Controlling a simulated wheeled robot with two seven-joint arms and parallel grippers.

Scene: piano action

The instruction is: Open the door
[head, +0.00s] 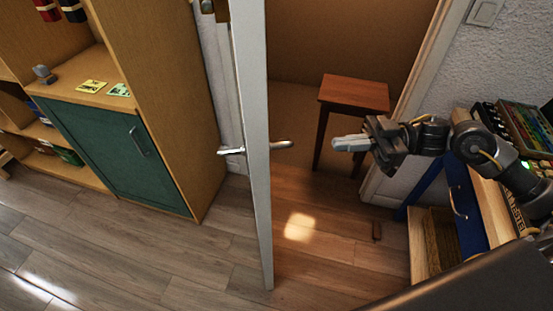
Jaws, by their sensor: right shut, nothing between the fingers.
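The white door (253,130) stands open, seen nearly edge-on in the middle of the head view. Its metal handle (281,145) sticks out on the right side, and the matching handle (231,151) shows on the left side. My right gripper (336,143) is shut and empty, to the right of the handle and apart from it, with its fingers pointing left in front of the doorway. My left gripper is not in view.
A wooden stool (354,93) stands beyond the doorway. A shelf unit with a green cabinet door (120,150) is on the left. A workbench with a blue drawer front (465,205) is at right. The wooden floor (130,255) in front is clear.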

